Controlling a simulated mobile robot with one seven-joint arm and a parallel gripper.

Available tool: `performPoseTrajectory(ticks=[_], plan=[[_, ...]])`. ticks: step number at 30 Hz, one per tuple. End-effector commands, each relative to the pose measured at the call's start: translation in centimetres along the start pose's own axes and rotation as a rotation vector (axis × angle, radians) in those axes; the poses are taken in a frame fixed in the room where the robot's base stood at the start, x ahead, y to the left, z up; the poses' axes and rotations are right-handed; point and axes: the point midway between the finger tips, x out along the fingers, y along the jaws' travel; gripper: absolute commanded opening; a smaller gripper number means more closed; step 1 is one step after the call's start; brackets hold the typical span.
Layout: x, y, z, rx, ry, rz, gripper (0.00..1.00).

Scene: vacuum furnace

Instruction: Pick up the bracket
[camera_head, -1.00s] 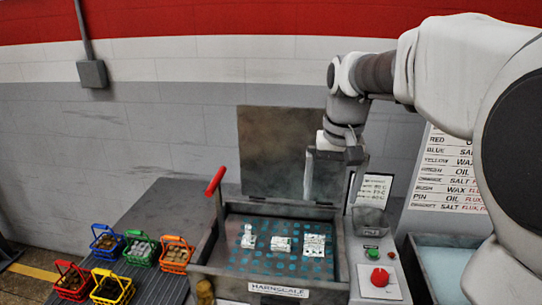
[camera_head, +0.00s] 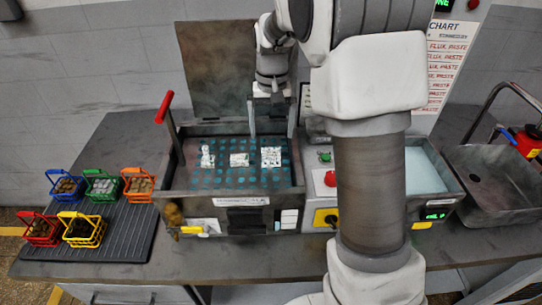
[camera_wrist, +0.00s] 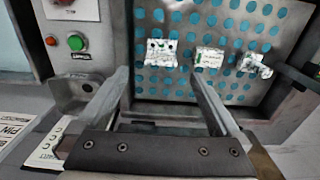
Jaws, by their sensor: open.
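Three small whitish metal parts lie in a row on the perforated, blue-dotted plate (camera_head: 225,181) inside the open furnace box: a left one (camera_head: 207,157), a middle one (camera_head: 239,159) and a right one (camera_head: 271,157). I cannot tell which is the bracket. In the wrist view their order is reversed: the right one (camera_wrist: 161,53), the middle one (camera_wrist: 209,57) and the left one (camera_wrist: 256,66). My gripper (camera_head: 271,136) is open and empty over the back of the box, behind and above the right part. Its two fingers (camera_wrist: 160,78) point toward that part in the wrist view.
The raised lid (camera_head: 225,65) stands behind the box, and a red-handled lever (camera_head: 165,107) rises at its left. A control panel with a red button (camera_head: 330,179) is at its right. Several coloured baskets (camera_head: 100,187) stand left; a grey tray (camera_head: 490,185) lies right.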

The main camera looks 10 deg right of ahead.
Motion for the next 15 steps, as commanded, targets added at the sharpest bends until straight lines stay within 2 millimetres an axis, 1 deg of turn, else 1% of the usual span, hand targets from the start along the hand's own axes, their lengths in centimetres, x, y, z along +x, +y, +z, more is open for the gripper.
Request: performPoseTrajectory(ticks=[2, 8, 15], plan=[[1.0, 0.0, 0.0, 0.000, -0.002, 0.001, 1.00], [2.2, 0.0, 0.1, 0.000, -0.001, 0.001, 1.00], [5.7, -0.1, 0.3, 0.001, -0.003, 0.001, 1.00]])
